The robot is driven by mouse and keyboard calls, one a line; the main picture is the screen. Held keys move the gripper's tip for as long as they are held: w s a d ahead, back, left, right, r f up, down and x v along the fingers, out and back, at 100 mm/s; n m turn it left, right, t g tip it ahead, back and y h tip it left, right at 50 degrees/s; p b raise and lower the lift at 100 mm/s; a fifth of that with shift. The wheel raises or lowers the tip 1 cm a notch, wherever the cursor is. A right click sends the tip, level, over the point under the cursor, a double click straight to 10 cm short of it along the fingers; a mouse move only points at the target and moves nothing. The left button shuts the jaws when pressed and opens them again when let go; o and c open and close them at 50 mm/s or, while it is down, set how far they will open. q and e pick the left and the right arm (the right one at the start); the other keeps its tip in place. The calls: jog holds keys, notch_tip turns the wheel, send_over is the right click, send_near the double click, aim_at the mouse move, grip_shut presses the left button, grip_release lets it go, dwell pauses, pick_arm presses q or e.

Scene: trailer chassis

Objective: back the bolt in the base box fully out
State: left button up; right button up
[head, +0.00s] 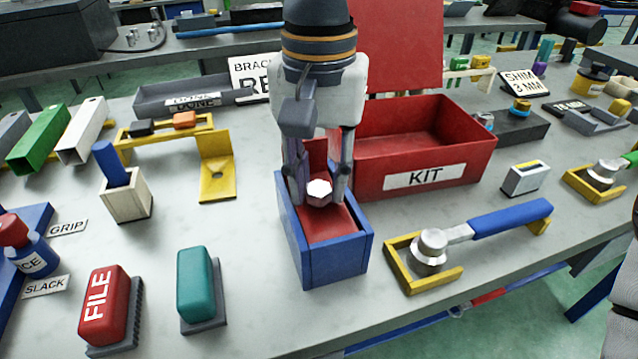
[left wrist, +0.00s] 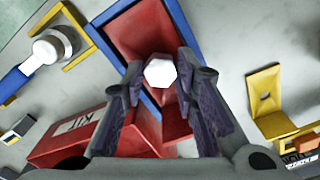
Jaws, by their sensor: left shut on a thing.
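The base box (head: 310,270) is a blue open box with a red inside, near the front middle of the table; it also shows in the left wrist view (left wrist: 98,12). The bolt (head: 319,193) shows as a white hexagonal head above the red inside; its shank is hidden. My left gripper (head: 320,198) points down over the box, with one finger on each side of the bolt head. In the left wrist view the bolt head (left wrist: 160,70) sits between the fingertips, and they are shut on it. I cannot tell how deep the bolt sits. My right gripper is not in view.
A red KIT box (head: 470,165) stands behind and right of the base box. A blue-handled tool (head: 510,218) lies in a yellow cradle to the right. A teal block (head: 195,282) and a red FILE block (head: 105,310) stand front left. A yellow bracket (head: 217,180) is to the left.

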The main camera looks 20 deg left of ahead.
pick_arm(q)
jog(key=shift+r, duration=0.1)
jog(key=shift+r, duration=0.6)
grip_shut()
notch_tip(320, 180, up, 8)
jog(key=shift+f, duration=0.15)
